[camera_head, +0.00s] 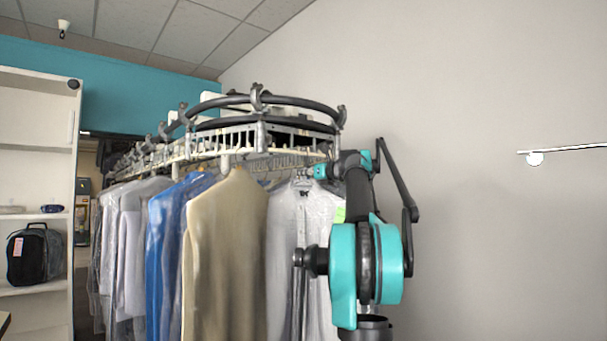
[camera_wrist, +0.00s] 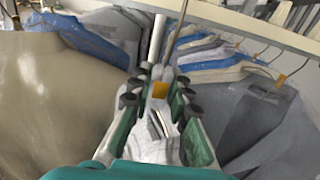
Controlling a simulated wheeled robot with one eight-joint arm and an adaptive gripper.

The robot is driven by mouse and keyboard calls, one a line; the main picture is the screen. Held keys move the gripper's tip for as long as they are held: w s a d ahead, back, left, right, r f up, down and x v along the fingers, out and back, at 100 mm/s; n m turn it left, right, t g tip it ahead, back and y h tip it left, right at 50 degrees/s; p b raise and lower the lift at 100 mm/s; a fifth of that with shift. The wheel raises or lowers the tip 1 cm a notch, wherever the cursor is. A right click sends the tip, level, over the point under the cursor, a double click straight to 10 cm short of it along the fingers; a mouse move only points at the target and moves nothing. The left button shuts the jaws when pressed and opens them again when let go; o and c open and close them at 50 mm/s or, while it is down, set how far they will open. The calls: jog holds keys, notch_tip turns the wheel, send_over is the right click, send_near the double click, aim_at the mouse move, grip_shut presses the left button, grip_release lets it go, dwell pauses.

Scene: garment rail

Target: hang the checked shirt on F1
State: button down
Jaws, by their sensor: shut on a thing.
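My gripper (camera_head: 309,172) is at the right end of the rail, at the collar height of a pale garment in clear plastic (camera_head: 284,222). In the wrist view my gripper's fingers (camera_wrist: 159,93) are closed around a hanger neck with an orange tag (camera_wrist: 159,90). A thin metal hook (camera_wrist: 181,32) rises above the fingers. A white and grey garment with dark lines (camera_wrist: 163,126) shows between the fingers, likely the checked shirt; the check pattern is too small to confirm. My arm hides part of the pale garment.
A curved conveyor rail (camera_head: 262,126) carries a beige garment (camera_head: 228,260), blue garments (camera_head: 165,235) and several pale ones, close together. Grey garments (camera_wrist: 265,125) hang at right in the wrist view. A shelf with a black bag (camera_head: 35,255) stands left. A short wall rail (camera_head: 565,150) is far right.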

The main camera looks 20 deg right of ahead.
jog(key=shift+f, duration=0.55)
jog(key=c, duration=1.3)
grip_release()
jog(key=shift+c, duration=0.2)
jog(key=shift+s, duration=0.1)
jog(key=v, duration=1.2)
jog(key=shift+o, duration=0.6)
jog(key=shift+o, duration=0.5)
